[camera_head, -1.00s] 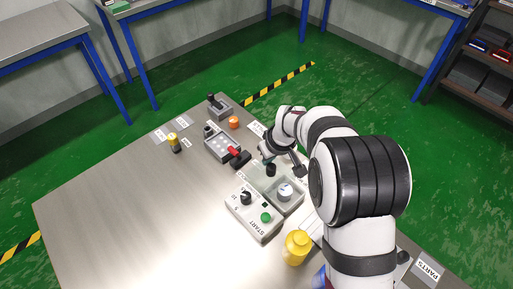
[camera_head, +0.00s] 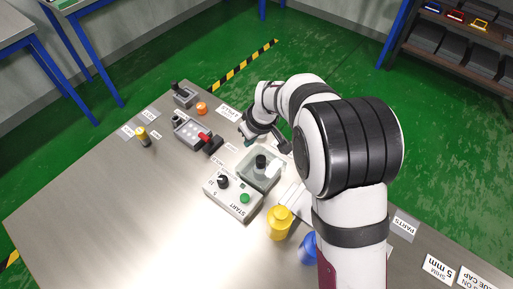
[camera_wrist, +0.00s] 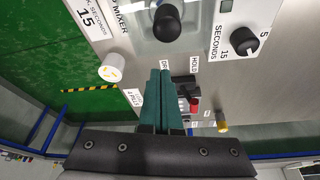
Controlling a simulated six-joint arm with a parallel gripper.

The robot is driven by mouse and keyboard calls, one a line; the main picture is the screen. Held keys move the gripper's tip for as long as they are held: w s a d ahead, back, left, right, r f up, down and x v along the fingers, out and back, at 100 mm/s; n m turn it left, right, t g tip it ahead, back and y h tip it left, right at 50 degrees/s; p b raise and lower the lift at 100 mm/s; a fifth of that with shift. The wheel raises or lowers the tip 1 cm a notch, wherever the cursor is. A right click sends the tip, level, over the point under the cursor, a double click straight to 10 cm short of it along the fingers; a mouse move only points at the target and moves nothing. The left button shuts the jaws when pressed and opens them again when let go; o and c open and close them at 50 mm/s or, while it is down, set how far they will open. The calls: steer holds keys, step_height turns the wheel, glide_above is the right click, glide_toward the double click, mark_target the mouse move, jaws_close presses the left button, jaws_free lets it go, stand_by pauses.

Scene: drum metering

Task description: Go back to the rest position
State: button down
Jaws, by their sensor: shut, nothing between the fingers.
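My gripper (camera_head: 250,137) is near the back edge of the mixer, close to the bench surface, partly covered by my arm. In the wrist view its teal fingers (camera_wrist: 159,100) are together with nothing between them. The mixer has a clear lid (camera_head: 252,170) with a black knob (camera_head: 261,161). The knob also shows in the wrist view (camera_wrist: 167,22), apart from the fingers. In front of it stands the START box (camera_head: 215,188) with a black dial (camera_head: 222,182) and a green button (camera_head: 244,198). No rest position is marked in view.
A yellow bottle (camera_head: 279,223) and a blue bottle (camera_head: 308,248) stand close to my arm. The bench's left front is clear.

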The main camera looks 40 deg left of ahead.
steer(key=w+v, duration=0.1)
steer(key=v, duration=0.8)
steer(key=s+d+r+m, duration=0.1)
steer(key=d+r+m, duration=0.15)
steer(key=d, duration=0.55)
steer(key=s+d+r+m, duration=0.15)
steer(key=d+m, duration=0.25)
steer(key=d, duration=0.4)
steer(key=s+d+m+g+h, duration=0.1)
steer(key=s+d+m, duration=1.3)
steer(key=s+d, duration=0.2)
steer(key=shift+s+d+h, duration=0.15)
steer(key=shift+d+h, duration=0.25)
steer(key=shift+d, duration=0.4)
